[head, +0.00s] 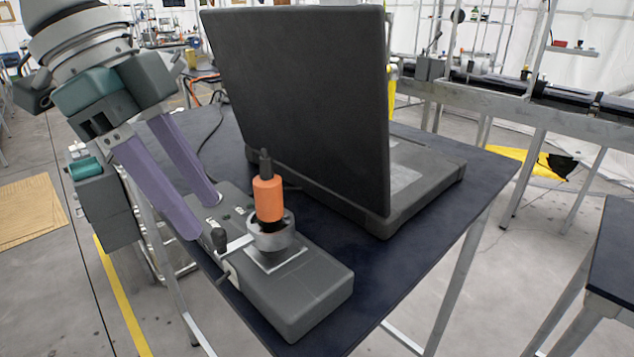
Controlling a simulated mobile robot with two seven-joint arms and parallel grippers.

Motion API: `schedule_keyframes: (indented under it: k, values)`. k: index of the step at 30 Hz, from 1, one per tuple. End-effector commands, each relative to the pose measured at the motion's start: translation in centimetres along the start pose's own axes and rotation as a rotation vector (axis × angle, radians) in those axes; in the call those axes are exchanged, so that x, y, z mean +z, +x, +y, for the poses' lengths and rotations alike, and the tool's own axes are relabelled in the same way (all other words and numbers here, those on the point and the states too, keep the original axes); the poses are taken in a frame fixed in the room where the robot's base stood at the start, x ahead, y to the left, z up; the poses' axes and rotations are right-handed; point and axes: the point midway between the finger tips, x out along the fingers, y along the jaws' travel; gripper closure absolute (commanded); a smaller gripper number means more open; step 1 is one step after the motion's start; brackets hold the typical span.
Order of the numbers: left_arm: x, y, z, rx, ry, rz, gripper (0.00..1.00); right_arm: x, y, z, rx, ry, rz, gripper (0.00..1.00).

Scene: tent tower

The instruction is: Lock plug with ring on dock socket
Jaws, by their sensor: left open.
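The dock (305,290) is a dark grey box lying on the dark table in the head view. An orange plug (268,198) with a dark tip stands upright at its socket. A grey metal ring (270,236) sits around the foot of the plug, on a light square plate. A lever with a dark knob (219,238) sticks out from the ring to the left. My left gripper (204,217) is open, its two purple fingers reaching down at the dock's left end, apart from the plug. My right gripper is not in view.
A large dark laptop-like case (305,105) stands open behind the dock, close to the plug. The table (420,255) has free room to the right of the dock. Another dark table (612,262) stands at the right edge. A cable lies behind my left fingers.

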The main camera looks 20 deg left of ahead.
Motion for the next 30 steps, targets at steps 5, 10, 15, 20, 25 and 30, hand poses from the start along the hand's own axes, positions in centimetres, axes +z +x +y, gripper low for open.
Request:
schedule_keyframes:
  k: [5, 10, 15, 20, 25, 30]
  values:
    - [0.0, 2.6, 0.1, 0.003, 0.000, 0.000, 0.52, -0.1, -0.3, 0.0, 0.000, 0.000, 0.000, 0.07]
    - [0.0, 3.6, 0.1, 0.000, 0.001, -0.001, 0.52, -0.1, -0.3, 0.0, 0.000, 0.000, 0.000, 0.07]
    - [0.0, 3.6, 0.0, 0.000, 0.001, -0.001, 0.52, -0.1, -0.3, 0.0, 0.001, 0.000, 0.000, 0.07]
    - [0.0, 3.6, 0.0, -0.001, 0.001, -0.001, 0.63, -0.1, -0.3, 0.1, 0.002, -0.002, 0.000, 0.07]
    - [0.0, 3.6, 0.0, -0.001, 0.001, -0.001, 0.82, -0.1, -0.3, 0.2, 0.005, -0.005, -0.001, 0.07]
    - [0.0, 3.6, 0.0, 0.000, 0.001, -0.001, 1.00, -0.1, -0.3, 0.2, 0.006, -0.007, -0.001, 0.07]
